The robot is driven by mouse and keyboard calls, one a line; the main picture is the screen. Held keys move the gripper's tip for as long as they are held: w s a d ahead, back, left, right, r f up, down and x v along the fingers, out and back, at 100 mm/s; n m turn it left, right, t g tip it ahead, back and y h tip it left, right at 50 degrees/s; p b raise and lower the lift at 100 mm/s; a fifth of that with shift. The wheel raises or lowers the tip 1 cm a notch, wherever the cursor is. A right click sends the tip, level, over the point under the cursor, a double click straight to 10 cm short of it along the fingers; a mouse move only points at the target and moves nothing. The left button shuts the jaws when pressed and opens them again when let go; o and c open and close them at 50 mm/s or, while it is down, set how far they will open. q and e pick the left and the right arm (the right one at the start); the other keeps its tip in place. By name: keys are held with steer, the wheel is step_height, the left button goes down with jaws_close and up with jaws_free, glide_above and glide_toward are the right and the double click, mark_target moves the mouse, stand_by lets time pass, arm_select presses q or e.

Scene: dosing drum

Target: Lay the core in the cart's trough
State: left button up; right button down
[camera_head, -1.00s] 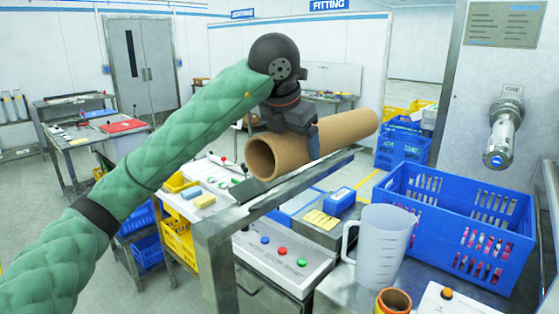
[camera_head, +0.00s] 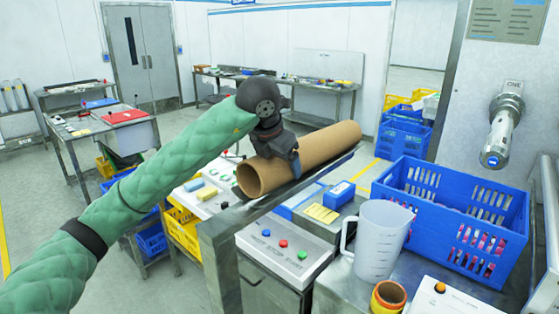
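The core, a brown cardboard tube (camera_head: 322,147), lies slantwise mid-view with its open end facing me at the left. My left gripper (camera_head: 288,165) reaches it from above; one dark finger shows against its near side, and the other is hidden behind the tube. The gripper appears shut on the core around its near half. A grey metal rail (camera_head: 225,220) runs just below and in front of the core. I cannot tell whether the core touches it or hangs above it. No trough can be clearly made out. My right gripper is not in view.
A control panel with buttons (camera_head: 290,262) sits below the rail. A clear measuring jug (camera_head: 380,245), an orange-rimmed cup (camera_head: 390,295) and a blue crate (camera_head: 440,205) stand at the right. A metal nozzle (camera_head: 500,130) juts from the right wall.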

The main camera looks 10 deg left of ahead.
arm_select(q)
steer(key=shift+f, duration=0.4)
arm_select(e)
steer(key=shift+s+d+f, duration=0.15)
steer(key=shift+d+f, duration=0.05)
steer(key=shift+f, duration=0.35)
arm_select(q)
steer(key=o, duration=1.1)
steer(key=shift+f, duration=0.1)
steer(key=shift+c, duration=0.2)
steer(key=shift+s+r, duration=0.15)
steer(key=shift+r, duration=0.1)
steer(key=shift+s+a+r+b, duration=0.1)
steer(key=shift+a+r+b, duration=0.05)
steer(key=shift+r+b, duration=0.15)
steer(key=b+v, duration=0.3)
steer(key=v, duration=0.8)
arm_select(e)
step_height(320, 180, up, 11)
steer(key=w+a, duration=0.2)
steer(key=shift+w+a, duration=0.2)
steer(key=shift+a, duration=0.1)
arm_select(q)
steer(key=shift+f, duration=0.1)
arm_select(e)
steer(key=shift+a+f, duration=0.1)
